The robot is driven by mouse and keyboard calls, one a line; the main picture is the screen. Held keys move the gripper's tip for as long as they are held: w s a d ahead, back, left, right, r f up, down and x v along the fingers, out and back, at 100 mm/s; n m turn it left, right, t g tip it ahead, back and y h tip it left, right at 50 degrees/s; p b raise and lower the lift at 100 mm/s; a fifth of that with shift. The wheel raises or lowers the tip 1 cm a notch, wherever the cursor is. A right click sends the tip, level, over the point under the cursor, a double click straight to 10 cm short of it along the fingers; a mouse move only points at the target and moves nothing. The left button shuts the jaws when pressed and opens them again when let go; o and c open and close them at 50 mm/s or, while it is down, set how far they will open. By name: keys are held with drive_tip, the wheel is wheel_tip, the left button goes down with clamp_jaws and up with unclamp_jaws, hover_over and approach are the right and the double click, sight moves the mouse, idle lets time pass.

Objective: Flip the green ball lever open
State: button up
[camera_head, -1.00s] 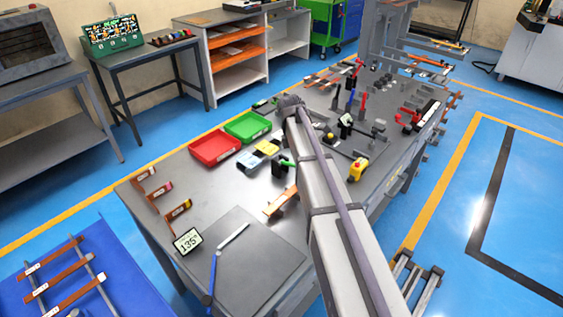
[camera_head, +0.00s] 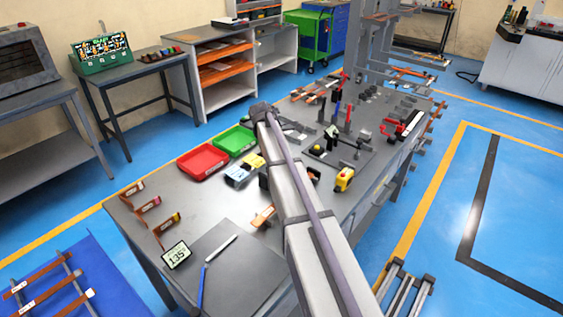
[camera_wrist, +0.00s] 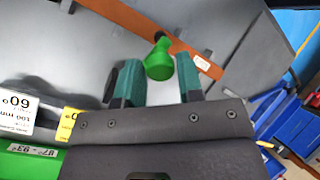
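The green ball lever (camera_wrist: 159,62) shows in the wrist view as a rounded green knob with a narrower green tip above it. My gripper (camera_wrist: 162,80) is open, with one teal finger on each side of the lever. There is a gap between the knob and the left finger; the right finger is close to it, and I cannot tell if they touch. In the head view my arm covers the lever and the gripper.
A copper bar (camera_wrist: 130,17) with a white label runs just beyond the fingertips. In the head view, a red bin (camera_head: 203,161) and green bin (camera_head: 234,140) lie left of my arm. A yellow box (camera_head: 344,180) stands right of it. The 135° display (camera_head: 176,255) is front left.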

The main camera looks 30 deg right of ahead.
drive_tip(key=o, duration=0.3)
drive_tip(key=shift+o, duration=0.2)
drive_tip(key=p+v, duration=0.9)
drive_tip(key=v, duration=0.2)
drive_tip(key=shift+f, duration=0.1)
